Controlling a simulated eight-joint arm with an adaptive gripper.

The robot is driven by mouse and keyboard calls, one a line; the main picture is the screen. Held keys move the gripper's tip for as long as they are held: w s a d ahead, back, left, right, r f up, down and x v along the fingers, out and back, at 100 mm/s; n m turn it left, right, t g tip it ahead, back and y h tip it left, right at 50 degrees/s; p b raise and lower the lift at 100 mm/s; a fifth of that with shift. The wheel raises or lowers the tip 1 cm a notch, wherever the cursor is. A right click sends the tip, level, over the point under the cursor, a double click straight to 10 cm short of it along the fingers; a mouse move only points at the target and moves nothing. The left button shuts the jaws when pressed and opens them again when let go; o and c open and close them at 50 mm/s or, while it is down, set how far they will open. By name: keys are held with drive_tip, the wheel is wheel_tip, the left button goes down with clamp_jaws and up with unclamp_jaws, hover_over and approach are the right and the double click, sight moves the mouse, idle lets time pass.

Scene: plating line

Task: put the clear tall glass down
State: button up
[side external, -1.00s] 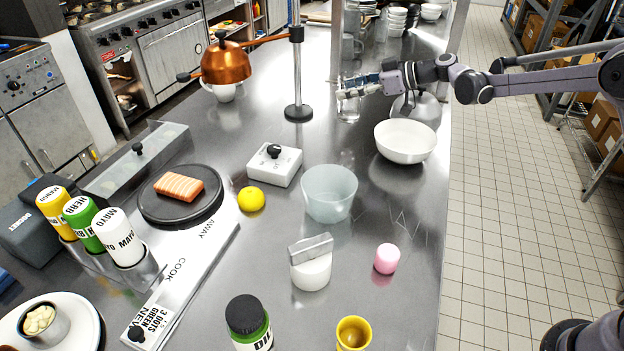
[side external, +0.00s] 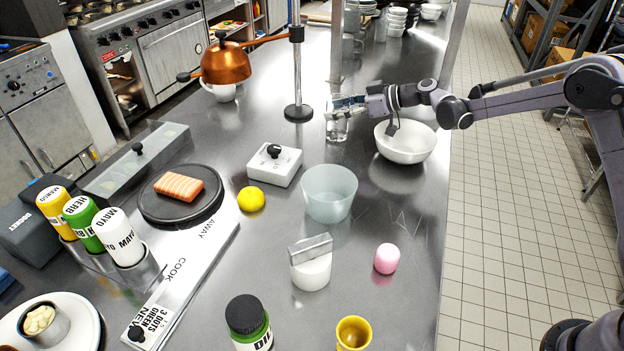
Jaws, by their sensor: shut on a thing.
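The clear tall glass (side external: 338,131) is at the back of the steel counter, left of the white bowl. My gripper (side external: 343,104) is shut on it near its upper part, reaching in from the right. The glass looks upright. Its base appears at or just above the counter surface; I cannot tell whether it touches. The fingers hide part of the glass.
The white bowl (side external: 405,146) stands right under my wrist. A heat-lamp post base (side external: 298,113) is left of the glass. A white box with a black knob (side external: 273,165) and a frosted bowl (side external: 329,194) stand nearer. Counter (side external: 335,153) just in front of the glass is clear.

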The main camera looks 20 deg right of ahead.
drive_tip(key=o, duration=1.4)
drive_tip(key=shift+r, duration=0.1)
drive_tip(key=v, duration=1.1)
drive_tip(key=shift+s+d+r, duration=0.2)
drive_tip(key=shift+s+d, duration=0.05)
drive_tip(key=shift+s, duration=0.05)
drive_tip(key=s+a+r+m+g+h, duration=0.1)
drive_tip(key=s+a+m+h, duration=0.1)
drive_tip(key=s, duration=0.6)
drive_tip(key=s+a+r+m+g+h, duration=0.1)
drive_tip(key=s+a+m+h, duration=0.15)
drive_tip(key=s, duration=0.65)
drive_tip(key=shift+s+d+f+m+h, duration=0.75)
drive_tip(key=shift+s+h, duration=0.1)
drive_tip(key=shift+s, duration=1.75)
drive_tip(key=shift+s+d+f+m+h, duration=0.75)
drive_tip(key=shift+s+h, duration=0.1)
drive_tip(key=shift+s, duration=1.75)
drive_tip(key=shift+s+d+f+m+h, duration=0.75)
drive_tip(key=shift+s+h, duration=0.1)
drive_tip(key=shift+s, duration=1.75)
